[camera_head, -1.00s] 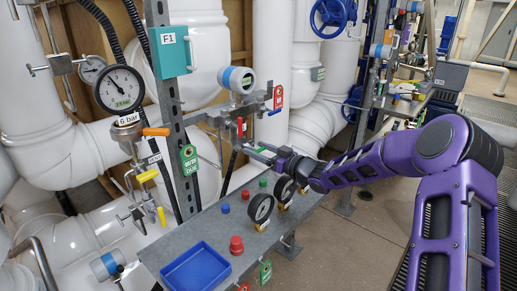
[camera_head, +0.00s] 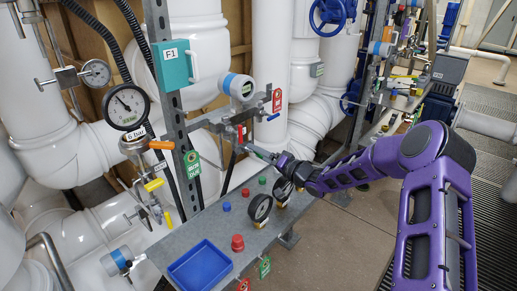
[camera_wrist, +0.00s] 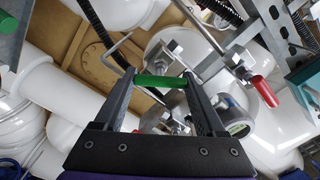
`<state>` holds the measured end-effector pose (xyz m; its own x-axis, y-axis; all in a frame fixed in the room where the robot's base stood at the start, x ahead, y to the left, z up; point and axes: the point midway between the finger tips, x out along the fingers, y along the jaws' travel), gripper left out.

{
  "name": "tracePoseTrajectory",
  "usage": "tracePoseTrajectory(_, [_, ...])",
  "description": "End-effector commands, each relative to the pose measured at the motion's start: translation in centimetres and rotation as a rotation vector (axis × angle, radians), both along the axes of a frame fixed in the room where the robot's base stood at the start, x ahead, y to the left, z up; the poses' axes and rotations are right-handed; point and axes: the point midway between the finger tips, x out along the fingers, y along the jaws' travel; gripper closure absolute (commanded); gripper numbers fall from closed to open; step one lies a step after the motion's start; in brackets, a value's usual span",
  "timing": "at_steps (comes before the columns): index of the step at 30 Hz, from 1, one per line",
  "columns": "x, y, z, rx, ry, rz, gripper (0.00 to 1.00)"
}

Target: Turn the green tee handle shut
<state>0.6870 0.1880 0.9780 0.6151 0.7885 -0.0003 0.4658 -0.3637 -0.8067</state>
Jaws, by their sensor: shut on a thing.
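The green tee handle (camera_wrist: 160,81) is a short green bar, seen in the wrist view between the tips of my gripper (camera_wrist: 159,79). Both fingers touch its ends or sides, and the bar lies across the gap between them. In the head view my gripper (camera_head: 257,152) reaches left to the pipework beside the grey post. There the green handle is too small and covered to make out. The handle's stem and valve body are partly hidden behind the bar and fingers in the wrist view.
A red lever (camera_wrist: 265,92) stands right of my fingers. A bent metal rod (camera_wrist: 118,48) is at upper left. Below my arm, a grey bench (camera_head: 215,222) carries gauges, buttons and a blue tray (camera_head: 200,267). The grey post (camera_head: 172,110) stands left. Floor is open at right.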

Motion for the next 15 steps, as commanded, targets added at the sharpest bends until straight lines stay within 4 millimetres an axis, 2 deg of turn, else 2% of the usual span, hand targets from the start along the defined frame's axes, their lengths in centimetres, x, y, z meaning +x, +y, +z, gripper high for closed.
tracePoseTrajectory(15, [0.06, -0.06, -0.18, 0.277, 0.355, 0.0, 0.83])
